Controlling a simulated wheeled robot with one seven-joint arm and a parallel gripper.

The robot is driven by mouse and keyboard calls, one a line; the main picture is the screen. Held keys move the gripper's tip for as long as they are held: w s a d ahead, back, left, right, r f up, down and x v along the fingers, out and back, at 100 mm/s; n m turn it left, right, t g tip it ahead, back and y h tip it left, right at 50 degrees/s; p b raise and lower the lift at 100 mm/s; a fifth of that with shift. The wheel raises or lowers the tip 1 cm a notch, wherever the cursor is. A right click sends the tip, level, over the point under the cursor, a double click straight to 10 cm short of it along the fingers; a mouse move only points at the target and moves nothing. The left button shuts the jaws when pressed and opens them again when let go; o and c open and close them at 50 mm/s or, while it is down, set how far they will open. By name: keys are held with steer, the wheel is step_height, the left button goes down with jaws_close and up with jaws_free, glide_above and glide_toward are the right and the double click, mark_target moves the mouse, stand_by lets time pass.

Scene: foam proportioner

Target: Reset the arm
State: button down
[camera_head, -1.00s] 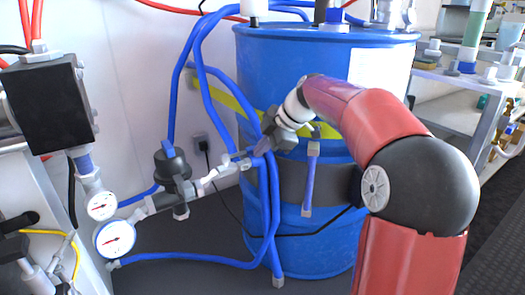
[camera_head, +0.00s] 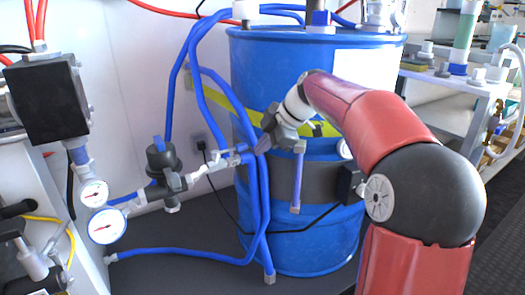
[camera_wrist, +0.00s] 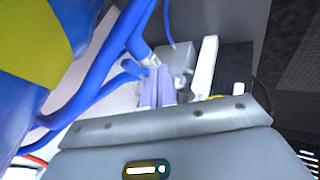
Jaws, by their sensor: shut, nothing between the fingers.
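My red arm reaches in from the lower right in the head view, in front of the blue barrel (camera_head: 285,75). My gripper (camera_head: 258,147) is at the barrel's left side, close to the blue hoses and the pipe fitting. In the wrist view its two pale fingers (camera_wrist: 156,88) are together with nothing between them. A blue hose (camera_wrist: 125,35) runs close to the fingers on their left. Whether the fingers touch a hose or fitting I cannot tell.
Two pressure gauges (camera_head: 106,226) and a dark valve body (camera_head: 163,160) sit on the pipework at left. A black box (camera_head: 45,98) stands above them. A shelf with fittings (camera_head: 455,80) is at the right.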

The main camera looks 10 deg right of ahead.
steer(key=w+p+v, duration=0.1)
steer(key=v, duration=0.7)
steer(key=s+a+f+m+h+p, duration=0.1)
steer(key=s+a+m+h+p, duration=0.35)
steer(key=s+m, duration=0.7)
steer(key=s+f+m+p, duration=0.1)
steer(key=s+f+m, duration=0.1)
steer(key=s, duration=0.4)
steer(key=s+f+m+p, duration=0.1)
steer(key=s+f+m, duration=0.2)
steer(key=s, duration=0.3)
steer(key=s+f+m+h+p, duration=0.1)
steer(key=s+f+m, duration=0.1)
steer(key=s, duration=0.4)
steer(key=shift+d+f+t, duration=0.3)
steer(key=shift+d+t, duration=0.1)
steer(key=shift+d, duration=0.05)
